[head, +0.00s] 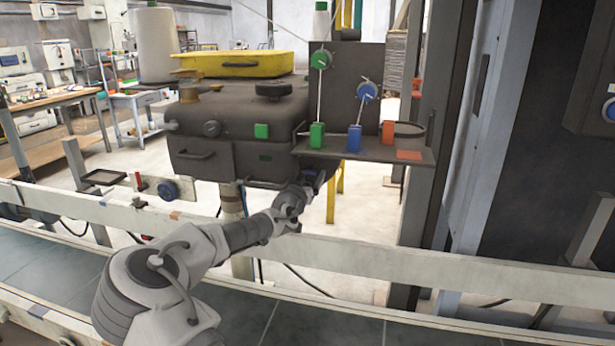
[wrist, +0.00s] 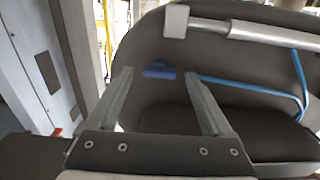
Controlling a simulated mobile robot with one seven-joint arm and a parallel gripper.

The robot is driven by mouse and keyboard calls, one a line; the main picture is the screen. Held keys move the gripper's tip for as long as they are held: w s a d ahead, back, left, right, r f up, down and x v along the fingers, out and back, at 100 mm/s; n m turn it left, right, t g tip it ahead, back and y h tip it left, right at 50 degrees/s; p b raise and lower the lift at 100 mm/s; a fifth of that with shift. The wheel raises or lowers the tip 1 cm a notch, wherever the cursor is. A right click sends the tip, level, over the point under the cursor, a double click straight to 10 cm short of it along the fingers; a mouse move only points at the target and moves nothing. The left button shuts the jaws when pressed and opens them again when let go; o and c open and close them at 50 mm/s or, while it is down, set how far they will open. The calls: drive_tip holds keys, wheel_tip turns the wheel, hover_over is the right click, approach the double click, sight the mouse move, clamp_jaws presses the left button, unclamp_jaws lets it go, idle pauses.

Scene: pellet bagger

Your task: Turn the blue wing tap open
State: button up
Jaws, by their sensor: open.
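The blue wing tap (wrist: 160,72) shows in the wrist view as a small blue bar on the dark body of the machine, lying roughly crosswise. My gripper (wrist: 157,80) is open, with one finger to the left of the tap and one to the right in the picture. I cannot tell how far the tap is beyond the fingertips, and no contact is clear. In the head view my gripper (head: 312,181) is under the right end of the dark machine, and the tap is mostly hidden there.
A dark shelf (head: 365,153) with green and blue blocks juts out above my gripper. In the wrist view a pale rod (wrist: 255,32) and a blue hose (wrist: 245,84) are at the right.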

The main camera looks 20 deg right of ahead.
drive_tip(key=shift+w+d, duration=0.1)
drive_tip(key=shift+d, duration=0.05)
clamp_jaws()
idle(0.4)
